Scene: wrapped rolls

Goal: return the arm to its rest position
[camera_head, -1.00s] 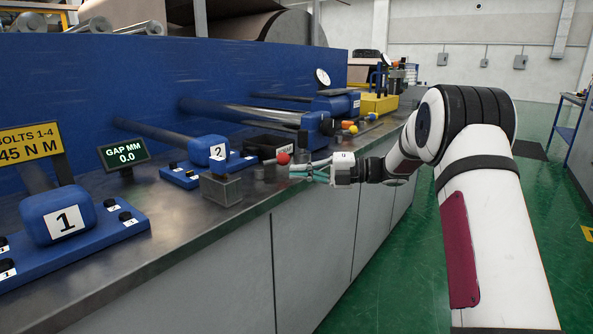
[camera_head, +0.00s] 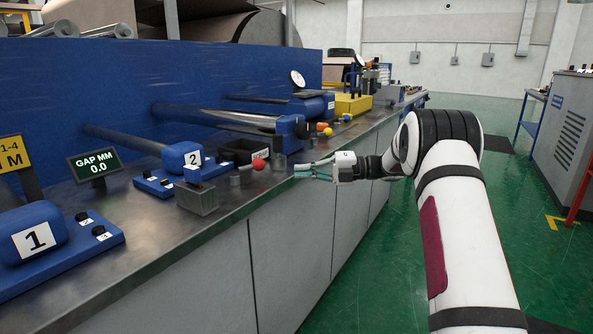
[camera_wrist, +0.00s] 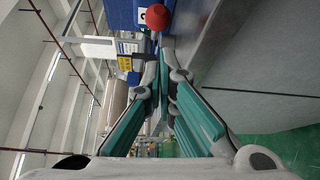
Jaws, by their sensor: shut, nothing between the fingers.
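My gripper (camera_head: 314,171) is at the front edge of the steel bench (camera_head: 130,249), its fingers pointing left. In the wrist view its two teal-padded fingers (camera_wrist: 165,108) come close together at the tips, with nothing seen between them. My white arm reaches up to it from the lower right. A red ball (camera_head: 258,164) is on the bench side, left of the fingertips and apart from them. The red ball also shows at the top of the wrist view (camera_wrist: 157,17).
Blue numbered units 1 (camera_head: 38,236) and 2 (camera_head: 184,158), a metal block (camera_head: 197,198), a black bin (camera_head: 243,152) and a gap display (camera_head: 94,165) stand on the bench. A grey cabinet (camera_head: 567,125) is at the far right.

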